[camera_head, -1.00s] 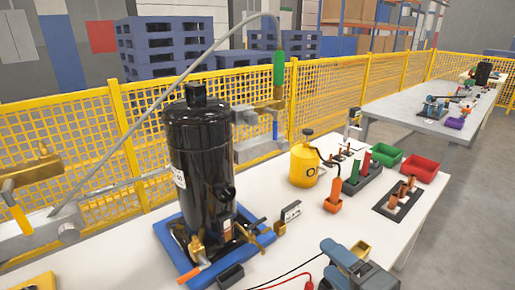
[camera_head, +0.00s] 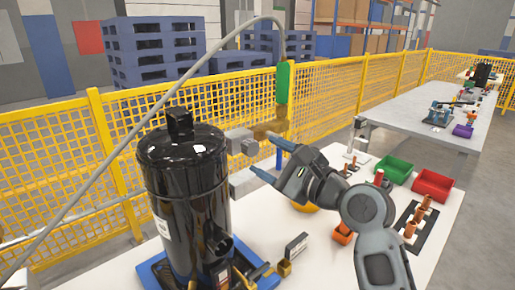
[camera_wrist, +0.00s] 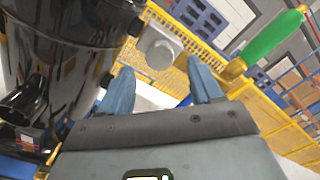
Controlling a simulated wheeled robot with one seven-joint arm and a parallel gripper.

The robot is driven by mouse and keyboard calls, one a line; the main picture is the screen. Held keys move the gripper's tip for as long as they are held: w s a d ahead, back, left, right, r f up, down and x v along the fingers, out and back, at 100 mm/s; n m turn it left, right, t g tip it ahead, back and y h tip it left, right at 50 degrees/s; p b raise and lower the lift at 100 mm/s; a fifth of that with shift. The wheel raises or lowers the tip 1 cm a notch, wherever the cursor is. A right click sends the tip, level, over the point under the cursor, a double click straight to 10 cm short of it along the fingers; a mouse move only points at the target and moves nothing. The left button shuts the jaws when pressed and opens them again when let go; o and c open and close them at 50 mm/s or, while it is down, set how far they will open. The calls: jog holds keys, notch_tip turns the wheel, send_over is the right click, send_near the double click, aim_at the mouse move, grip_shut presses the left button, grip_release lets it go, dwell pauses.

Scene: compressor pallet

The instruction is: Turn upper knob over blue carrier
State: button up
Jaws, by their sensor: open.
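The blue carrier (camera_head: 150,273) stands on the white table under a tall black compressor (camera_head: 185,200); only a corner of it shows in the wrist view (camera_wrist: 18,168). A grey block (camera_head: 240,141) stands just right of the compressor's top, with a second grey block (camera_head: 241,183) lower down. In the wrist view a round grey knob (camera_wrist: 160,54) appears between and beyond the two blue fingertips. My gripper (camera_head: 272,158) is open and empty, with its fingers pointing left toward the blocks. I cannot tell whether the fingers straddle the knob or stop short of it.
A green handle (camera_head: 283,82) on a grey hose hangs close above my gripper, and also shows in the wrist view (camera_wrist: 272,37). A yellow mesh fence (camera_head: 70,135) runs behind. Green (camera_head: 394,169) and red (camera_head: 433,185) bins stand on the right of the table.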

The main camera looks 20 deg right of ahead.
aim_at(254, 150)
jog(key=shift+x, duration=2)
jog(key=shift+c, duration=0.3)
jog(key=c, duration=1)
